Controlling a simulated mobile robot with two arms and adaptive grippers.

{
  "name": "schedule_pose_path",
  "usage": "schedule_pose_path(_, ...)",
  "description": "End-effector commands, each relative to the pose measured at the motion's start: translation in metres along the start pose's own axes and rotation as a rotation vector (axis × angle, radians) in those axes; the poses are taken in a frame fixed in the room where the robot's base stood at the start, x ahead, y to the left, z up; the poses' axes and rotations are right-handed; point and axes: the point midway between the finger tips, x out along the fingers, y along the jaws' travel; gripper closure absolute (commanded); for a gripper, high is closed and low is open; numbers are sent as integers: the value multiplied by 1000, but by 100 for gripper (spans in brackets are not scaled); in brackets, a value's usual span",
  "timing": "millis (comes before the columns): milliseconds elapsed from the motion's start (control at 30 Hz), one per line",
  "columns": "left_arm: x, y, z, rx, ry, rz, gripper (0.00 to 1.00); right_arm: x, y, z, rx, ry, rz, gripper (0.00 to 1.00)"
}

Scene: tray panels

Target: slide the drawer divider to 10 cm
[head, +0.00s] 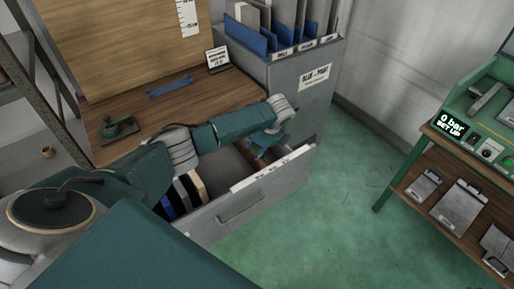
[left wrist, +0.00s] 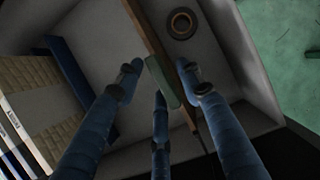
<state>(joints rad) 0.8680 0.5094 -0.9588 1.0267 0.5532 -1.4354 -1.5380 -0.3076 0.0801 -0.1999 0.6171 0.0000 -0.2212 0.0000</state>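The open drawer (head: 262,200) pulls out of the grey cabinet, with a white strip (head: 250,180) along its front rim. In the left wrist view the divider (left wrist: 147,28) is a thin brown panel crossing the drawer, with a green tab (left wrist: 165,82) on it. My left gripper (head: 262,152) reaches down into the drawer. In the left wrist view its blue fingers (left wrist: 160,75) stand apart on both sides of the tab, with gaps visible. Whether any finger touches the tab I cannot tell. The strip's marks are too small to read. My right gripper is not in view.
Files (head: 196,187) stand in the drawer's left part. A dark ring (left wrist: 183,23) lies on the drawer floor right of the divider. A wooden desk (head: 150,112) lies behind, and a green bench (head: 450,150) stands right. The green floor between is clear.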

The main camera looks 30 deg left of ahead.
Motion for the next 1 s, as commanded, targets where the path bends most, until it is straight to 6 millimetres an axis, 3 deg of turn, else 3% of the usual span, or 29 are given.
schedule_pose_path(267,-15,-2,0,0,1,-4,62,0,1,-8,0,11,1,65)
schedule_pose_path(700,-102,-2,0,0,0,-3,62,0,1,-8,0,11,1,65)
schedule_pose_path(1000,-120,-1,0,0,-1,1,62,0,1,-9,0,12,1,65)
